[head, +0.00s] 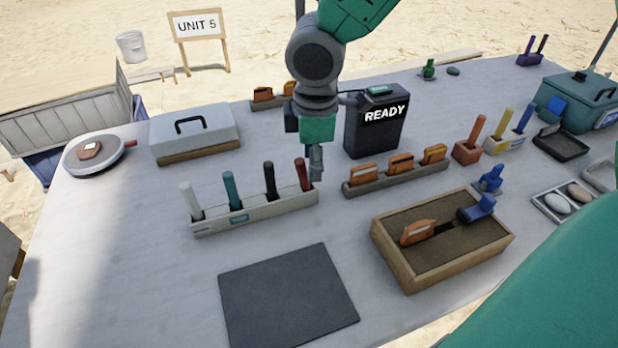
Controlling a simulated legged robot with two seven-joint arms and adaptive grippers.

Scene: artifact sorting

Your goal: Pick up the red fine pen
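The red fine pen (302,173) stands upright at the right end of a pale rack (262,211). The rack also holds a white pen (191,200), a teal pen (232,190) and a black pen (269,180). My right gripper (316,165) points down close beside the red pen, on its right in the picture. Its fingers look narrow and overlap from this angle, so I cannot tell their opening or whether they touch the pen. My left gripper is not in view.
A black READY box (374,127) stands behind the gripper. A rack of orange pieces (396,177) lies to the right, and a sand-filled wooden tray (460,261) is nearer. A dark mat (288,297) lies in front. The table left of the mat is clear.

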